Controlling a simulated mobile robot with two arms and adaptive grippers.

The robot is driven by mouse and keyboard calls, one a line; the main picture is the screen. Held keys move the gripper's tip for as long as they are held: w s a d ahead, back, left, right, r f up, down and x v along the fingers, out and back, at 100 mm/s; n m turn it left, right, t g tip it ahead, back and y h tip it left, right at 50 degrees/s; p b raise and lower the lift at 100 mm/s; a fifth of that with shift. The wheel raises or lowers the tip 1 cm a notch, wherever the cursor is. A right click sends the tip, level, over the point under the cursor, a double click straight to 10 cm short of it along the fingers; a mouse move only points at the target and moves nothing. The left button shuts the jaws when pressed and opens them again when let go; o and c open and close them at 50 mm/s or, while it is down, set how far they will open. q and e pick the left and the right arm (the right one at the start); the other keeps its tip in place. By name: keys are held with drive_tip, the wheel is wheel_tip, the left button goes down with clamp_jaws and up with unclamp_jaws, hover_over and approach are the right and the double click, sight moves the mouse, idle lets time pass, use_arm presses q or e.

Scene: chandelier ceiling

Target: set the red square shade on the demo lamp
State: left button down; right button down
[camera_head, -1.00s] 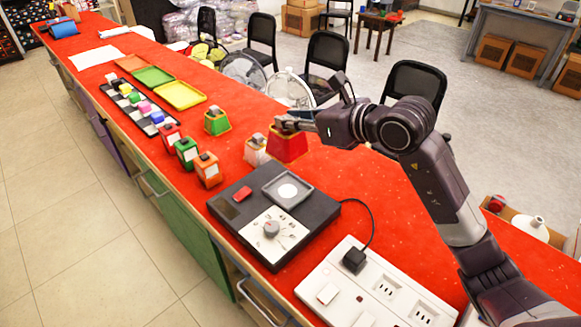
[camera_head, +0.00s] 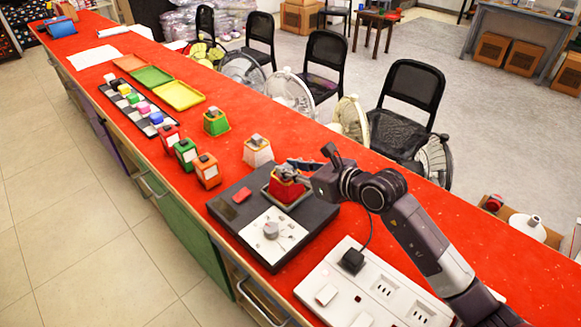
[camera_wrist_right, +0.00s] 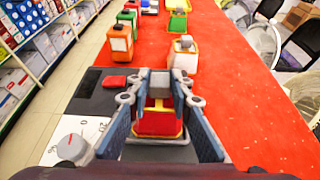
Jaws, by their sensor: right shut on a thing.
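The red square shade (camera_head: 284,191) is at the grey square seat (camera_head: 303,202) on the black demo lamp base (camera_head: 317,217). It looks upright and covers the white disc; I cannot tell whether it bears fully on the seat. My right gripper (camera_head: 292,173) is shut on the shade's upper part from the right. In the wrist view the shade (camera_wrist_right: 157,123) shows between the blue-grey finger pads, with a yellow band near its lower edge. The lamp's white dial panel (camera_head: 285,240) and red button (camera_head: 242,194) are clear of the gripper. My left gripper is not in view.
A white shade (camera_head: 257,152) and a green one (camera_head: 216,122) stand behind the lamp. A white socket strip (camera_head: 375,290) with a black plug (camera_head: 352,261) lies in front. Red counter to the right is clear.

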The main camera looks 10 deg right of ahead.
drive_tip(key=c, duration=2.2)
unclamp_jaws()
drive_tip(key=shift+f, duration=0.15)
drive_tip(key=o, duration=0.5)
drive_tip(key=shift+c, duration=0.2)
drive_tip(key=shift+r, duration=0.25)
drive_tip(key=shift+s+d, duration=0.2)
drive_tip(key=shift+s, duration=0.05)
drive_tip(key=b+v, duration=0.2)
drive_tip(key=v, duration=0.9)
drive_tip(key=shift+s, duration=0.15)
drive_tip(key=shift+d, duration=0.1)
